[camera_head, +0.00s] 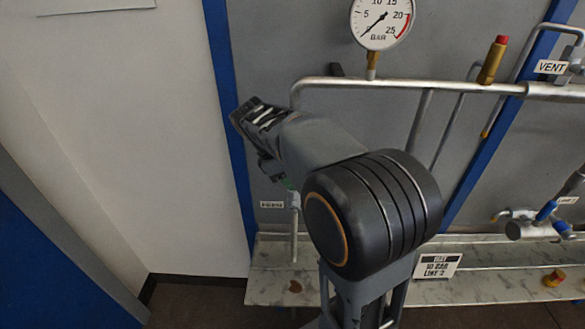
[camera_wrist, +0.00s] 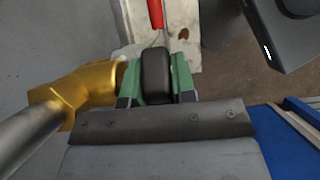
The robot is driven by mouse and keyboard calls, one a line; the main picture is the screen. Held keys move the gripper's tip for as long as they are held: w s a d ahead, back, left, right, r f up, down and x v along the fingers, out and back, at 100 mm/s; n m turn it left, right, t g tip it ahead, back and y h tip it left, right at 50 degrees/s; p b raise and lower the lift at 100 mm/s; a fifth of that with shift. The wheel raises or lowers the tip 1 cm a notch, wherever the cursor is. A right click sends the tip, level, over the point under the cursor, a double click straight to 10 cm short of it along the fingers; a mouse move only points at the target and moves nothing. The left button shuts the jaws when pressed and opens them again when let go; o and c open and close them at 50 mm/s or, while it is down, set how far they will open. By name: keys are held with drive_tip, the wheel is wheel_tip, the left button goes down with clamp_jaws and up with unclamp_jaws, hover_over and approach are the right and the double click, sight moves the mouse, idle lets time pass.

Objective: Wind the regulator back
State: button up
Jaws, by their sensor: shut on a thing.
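In the wrist view, my gripper (camera_wrist: 156,84) has its green fingers shut on a black rounded knob (camera_wrist: 156,68), one finger on each side. A brass body (camera_wrist: 88,88) with a grey pipe sits just left of the knob; it looks like the regulator. The pressure gauge (camera_head: 383,22) is above on the pipe. Its needle points to the lower left, near the low end of the scale.
A brass fitting with a red cap (camera_head: 493,60) and a VENT label (camera_head: 550,67) are at the upper right. A sign (camera_head: 438,265) reading 10 BAR, LINE 2 stands on the stained bench (camera_head: 480,290). A red handle (camera_wrist: 156,12) lies beyond the knob in the wrist view.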

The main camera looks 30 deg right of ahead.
drive_tip(key=h+p, duration=0.1)
drive_tip(key=g+h+p, duration=0.1)
drive_tip(key=h+p, duration=0.1)
drive_tip(key=shift+a+r+g, duration=0.1)
drive_tip(key=shift+r+g, duration=0.1)
drive_tip(key=shift+g, duration=0.1)
drive_tip(key=shift+f+g+h+p, duration=0.2)
drive_tip(key=shift+g+h+p, duration=0.5)
drive_tip(key=shift+h+p, duration=0.6)
drive_tip(key=o, duration=0.6)
drive_tip(key=shift+o, duration=0.2)
drive_tip(key=shift+w, duration=0.1)
drive_tip(key=p+v, duration=0.1)
drive_tip(key=v, duration=1.2)
drive_tip(key=shift+w+a+p, duration=0.25)
drive_tip(key=shift+a+p, duration=0.1)
drive_tip(key=shift+a, duration=0.05)
